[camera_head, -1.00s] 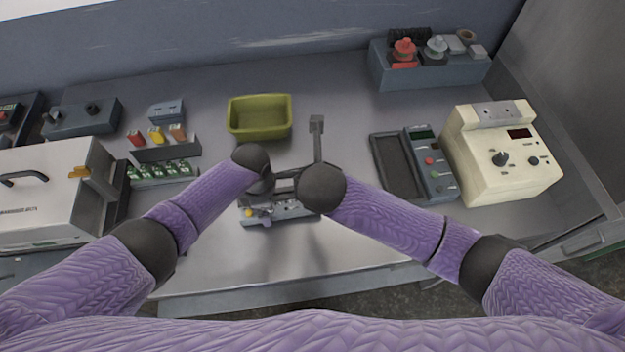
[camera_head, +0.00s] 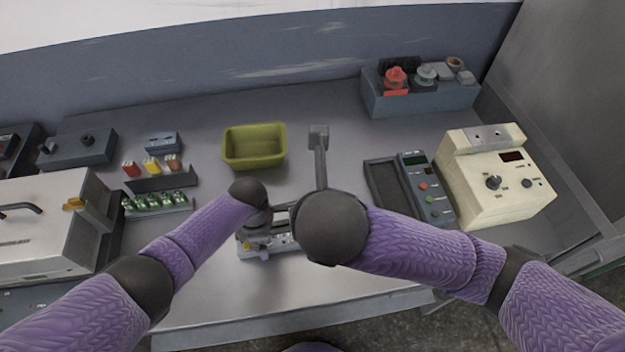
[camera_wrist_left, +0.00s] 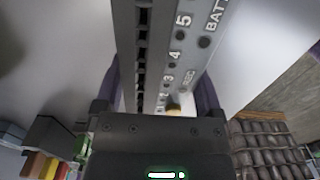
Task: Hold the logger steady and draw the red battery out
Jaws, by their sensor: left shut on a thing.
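The logger (camera_head: 285,243) is a grey panelled device near the front of the bench, largely covered by my wrists. In the left wrist view its face (camera_wrist_left: 188,50) runs upright, with numbered holes and a "BATT" label. My left gripper (camera_head: 257,222) is shut on the logger; its dark body fills the bottom of the left wrist view. My right arm's dark round wrist hangs over the logger's right part and hides my right gripper. I see no red battery in the logger; that part may be covered.
An empty olive bin (camera_head: 254,162) stands behind the logger. A rack (camera_head: 162,182) with red, yellow and orange pieces stands left. A grey bar (camera_head: 319,150) with a block at its top rises behind my right wrist. A cream meter (camera_head: 497,205) stands right.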

